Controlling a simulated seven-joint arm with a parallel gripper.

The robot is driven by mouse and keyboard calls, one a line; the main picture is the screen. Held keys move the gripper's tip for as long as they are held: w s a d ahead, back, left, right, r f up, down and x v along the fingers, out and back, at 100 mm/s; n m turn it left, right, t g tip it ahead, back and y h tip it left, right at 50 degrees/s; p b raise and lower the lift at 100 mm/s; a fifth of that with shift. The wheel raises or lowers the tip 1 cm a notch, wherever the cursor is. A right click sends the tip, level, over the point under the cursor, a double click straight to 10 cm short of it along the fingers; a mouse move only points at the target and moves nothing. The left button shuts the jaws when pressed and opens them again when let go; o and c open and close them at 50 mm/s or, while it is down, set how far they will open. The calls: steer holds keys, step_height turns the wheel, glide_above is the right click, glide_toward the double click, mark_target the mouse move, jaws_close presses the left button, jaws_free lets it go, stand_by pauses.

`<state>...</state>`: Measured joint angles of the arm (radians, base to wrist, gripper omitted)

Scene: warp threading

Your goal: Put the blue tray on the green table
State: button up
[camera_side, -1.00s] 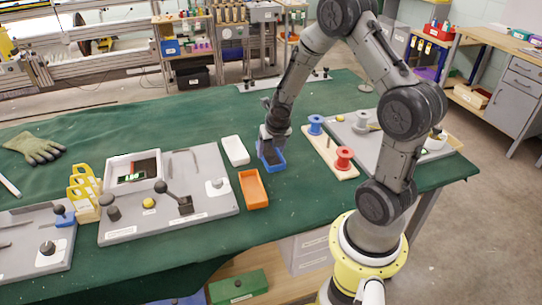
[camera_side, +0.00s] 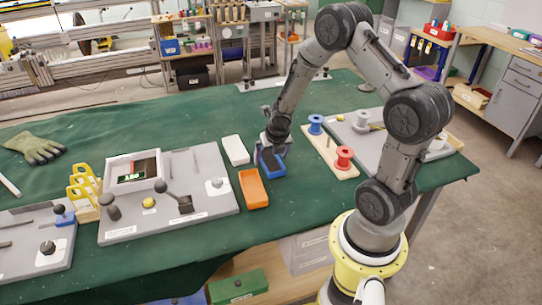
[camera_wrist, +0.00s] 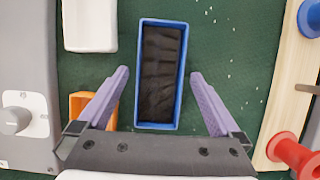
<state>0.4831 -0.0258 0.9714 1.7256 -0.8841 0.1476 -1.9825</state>
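The blue tray (camera_side: 272,164) sits on the green table (camera_side: 200,125), between the orange tray and the board with spools. It has a dark interior and also shows upright in the middle of the wrist view (camera_wrist: 161,75). My gripper (camera_side: 273,150) is just over the tray. In the wrist view my gripper (camera_wrist: 159,75) is open, with one purple finger on each side of the tray and green gaps between them, so neither finger appears to touch it.
A white tray (camera_side: 236,150) and an orange tray (camera_side: 253,189) lie to the left. A wooden board with a blue spool (camera_side: 315,124) and a red spool (camera_side: 344,158) is close on the right. A grey panel (camera_side: 120,233) lies further left.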

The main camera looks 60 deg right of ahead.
steer(key=shift+r, duration=0.1)
steer(key=s+a+r+m, duration=0.3)
steer(key=a+r+m, duration=0.1)
steer(key=r, duration=0.5)
steer(key=s+a+r+m, duration=0.2)
steer(key=a+r+m, duration=0.15)
steer(key=r, duration=0.45)
steer(key=s+a+r+m+t+y, duration=0.1)
steer(key=s+a+r+m, duration=0.3)
steer(key=m, duration=0.5)
steer(key=s+a+r+m+t+y, duration=0.1)
steer(key=s+a+r+m, duration=0.3)
steer(key=s+a+m, duration=0.4)
steer(key=shift+s+a+m+y, duration=0.4)
steer(key=shift+a+m+y, duration=0.25)
steer(key=shift+m, duration=0.6)
